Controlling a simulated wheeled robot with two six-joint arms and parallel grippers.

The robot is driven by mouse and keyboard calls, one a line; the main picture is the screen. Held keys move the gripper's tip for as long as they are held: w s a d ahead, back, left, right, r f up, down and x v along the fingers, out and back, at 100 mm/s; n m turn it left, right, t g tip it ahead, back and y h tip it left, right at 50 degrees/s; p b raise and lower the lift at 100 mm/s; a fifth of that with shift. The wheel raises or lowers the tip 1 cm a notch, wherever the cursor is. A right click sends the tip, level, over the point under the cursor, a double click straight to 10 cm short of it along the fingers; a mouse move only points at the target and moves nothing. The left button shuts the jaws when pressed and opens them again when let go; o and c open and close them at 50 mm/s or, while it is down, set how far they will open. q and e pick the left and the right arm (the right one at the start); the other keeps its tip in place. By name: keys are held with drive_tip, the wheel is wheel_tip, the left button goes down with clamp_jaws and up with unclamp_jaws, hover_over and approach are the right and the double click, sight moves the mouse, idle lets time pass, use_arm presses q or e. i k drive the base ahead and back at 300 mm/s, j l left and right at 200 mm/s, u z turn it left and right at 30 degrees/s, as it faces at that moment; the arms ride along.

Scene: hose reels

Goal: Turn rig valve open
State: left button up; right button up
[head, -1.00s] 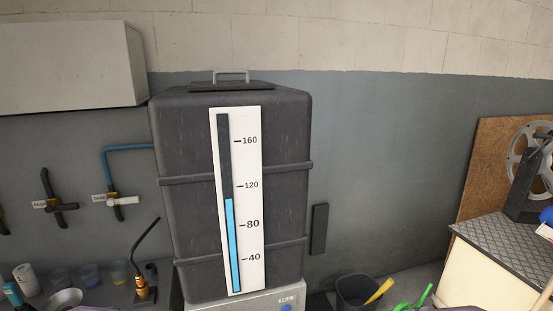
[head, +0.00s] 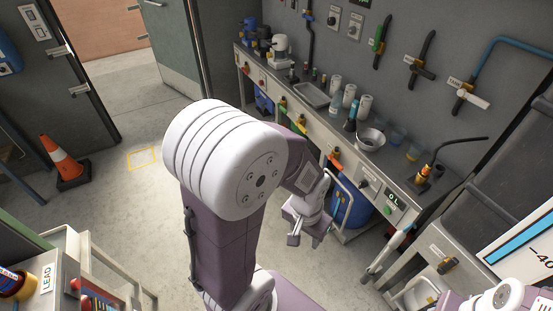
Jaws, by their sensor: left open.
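No valve label reading "rig" is legible. A valve with a dark handle and brass body (head: 445,262) sits on the stand below the grey tank (head: 510,195), beside a small unreadable label. My left gripper (head: 305,236) is open and empty, pointing down in front of the bench, apart from every valve. My right gripper is out of view; part of my right arm shows at the bottom right.
The long bench (head: 320,130) carries jars, a steel bowl (head: 370,139) and a spout (head: 440,160), with several taps along its front. A blue drum (head: 350,203) stands under it. An orange cone (head: 63,160) stands at left. The floor between is clear.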

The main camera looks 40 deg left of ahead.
sight(336, 164)
drive_tip(key=u, duration=0.75)
drive_tip(key=i+j+u, duration=0.15)
drive_tip(key=i+u, duration=0.6)
drive_tip(key=i, duration=0.15)
